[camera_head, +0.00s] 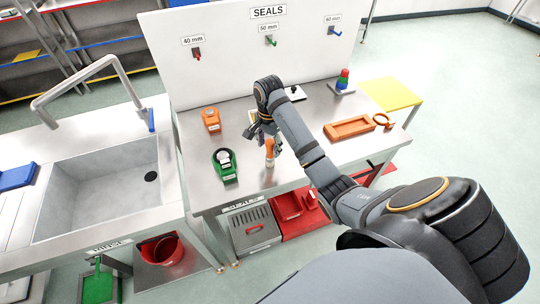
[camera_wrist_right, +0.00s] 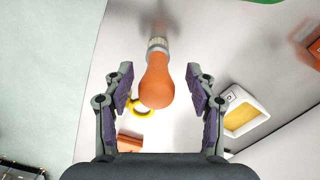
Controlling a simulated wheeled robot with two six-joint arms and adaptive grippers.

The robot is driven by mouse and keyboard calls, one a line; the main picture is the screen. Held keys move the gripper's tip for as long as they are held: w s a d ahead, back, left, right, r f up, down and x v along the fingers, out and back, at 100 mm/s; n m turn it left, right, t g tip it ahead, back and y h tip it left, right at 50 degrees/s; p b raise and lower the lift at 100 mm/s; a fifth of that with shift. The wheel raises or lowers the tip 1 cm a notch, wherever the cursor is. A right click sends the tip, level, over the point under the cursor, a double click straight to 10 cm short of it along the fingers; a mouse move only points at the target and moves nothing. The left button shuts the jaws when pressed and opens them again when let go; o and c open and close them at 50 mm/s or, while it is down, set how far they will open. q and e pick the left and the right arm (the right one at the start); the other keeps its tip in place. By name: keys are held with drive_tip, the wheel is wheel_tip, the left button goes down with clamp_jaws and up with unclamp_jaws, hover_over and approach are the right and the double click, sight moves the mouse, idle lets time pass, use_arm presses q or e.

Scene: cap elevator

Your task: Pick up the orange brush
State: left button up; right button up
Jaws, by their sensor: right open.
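The orange brush (camera_head: 269,149) stands upright on the steel table, handle up, in front of my right gripper in the head view. In the right wrist view its rounded orange handle (camera_wrist_right: 156,82) points toward the camera, with a pale grey collar beyond it. My right gripper (camera_head: 259,135) is low over the table. In the right wrist view the gripper (camera_wrist_right: 159,88) is open, with one purple-padded finger on each side of the handle and visible gaps between. The brush's lower end is hard to make out. My left gripper is not in view.
A green holder (camera_head: 226,177) and an orange block (camera_head: 211,120) stand left of the brush. An orange tray (camera_head: 349,128) lies to the right, and a stacked colored cone (camera_head: 343,79) is farther back. A white SEALS panel (camera_head: 230,60) rises behind. The sink (camera_head: 100,185) is at left.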

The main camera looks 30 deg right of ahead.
sight(270, 154)
drive_tip(key=f+b, duration=0.4)
drive_tip(key=shift+s+d+f, duration=0.1)
drive_tip(key=shift+s+f, duration=0.1)
drive_tip(key=shift+w+f, duration=0.1)
drive_tip(key=shift+f, duration=0.15)
clamp_jaws()
